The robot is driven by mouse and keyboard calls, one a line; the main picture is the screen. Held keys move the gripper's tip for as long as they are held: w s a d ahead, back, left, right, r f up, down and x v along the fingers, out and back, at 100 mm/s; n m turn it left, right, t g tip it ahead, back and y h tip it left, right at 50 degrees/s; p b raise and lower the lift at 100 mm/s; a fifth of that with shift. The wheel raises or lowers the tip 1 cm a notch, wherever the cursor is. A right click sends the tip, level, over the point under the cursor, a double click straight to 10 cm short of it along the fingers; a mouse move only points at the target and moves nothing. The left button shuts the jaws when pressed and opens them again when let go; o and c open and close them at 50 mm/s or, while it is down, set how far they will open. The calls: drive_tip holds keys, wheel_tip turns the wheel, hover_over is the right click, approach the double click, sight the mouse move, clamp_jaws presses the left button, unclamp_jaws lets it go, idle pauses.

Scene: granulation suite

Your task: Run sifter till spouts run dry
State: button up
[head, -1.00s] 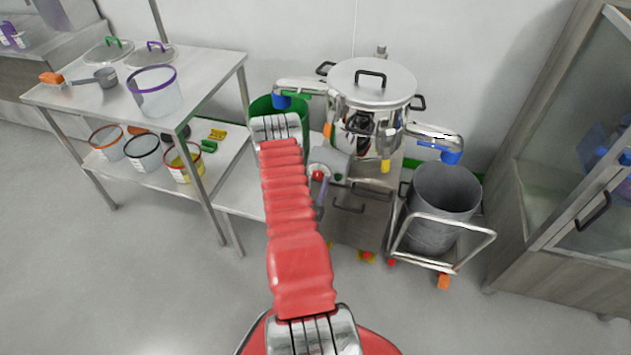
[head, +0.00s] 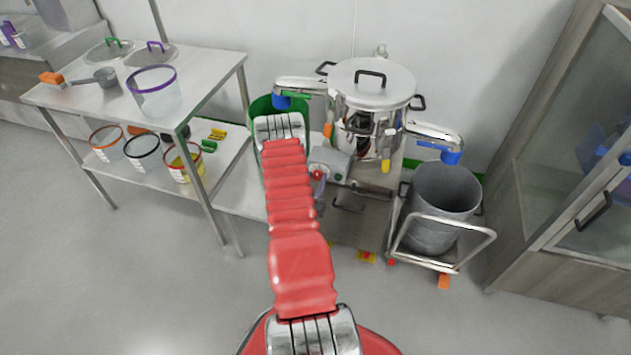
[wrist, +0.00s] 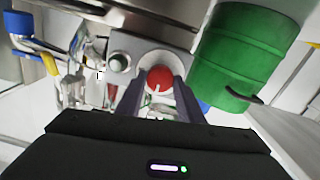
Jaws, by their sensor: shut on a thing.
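The sifter (head: 371,85) is a lidded steel vessel on a cabinet, with a blue-tipped spout on each side. Its left spout (head: 298,87) points down over a green drum (head: 262,105). Its right spout (head: 432,135) ends above a grey drum (head: 441,192). My gripper (wrist: 160,88) is shut on the red knob, with one finger on each side. In the head view my red arm partly hides the green drum. No powder flow is visible at the spouts.
A steel table (head: 205,72) with tubs and lids stands at the left. The grey drum sits on a wheeled trolley (head: 470,250). A glass-fronted cabinet (head: 570,150) stands at the right. The floor in front is clear.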

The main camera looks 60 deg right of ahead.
drive_tip(key=shift+m, duration=0.4)
drive_tip(key=shift+c, duration=0.4)
drive_tip(key=m, duration=0.8)
drive_tip(key=shift+s, duration=0.1)
drive_tip(key=m, duration=0.4)
drive_tip(key=shift+f+m, duration=0.15)
drive_tip(key=shift+m, duration=0.15)
drive_tip(key=m, duration=0.4)
drive_tip(key=shift+s+f+m, duration=0.1)
drive_tip(key=shift+s+m, duration=0.05)
drive_tip(key=shift+m, duration=0.15)
drive_tip(key=o, duration=0.8)
drive_tip(key=shift+o, duration=1.3)
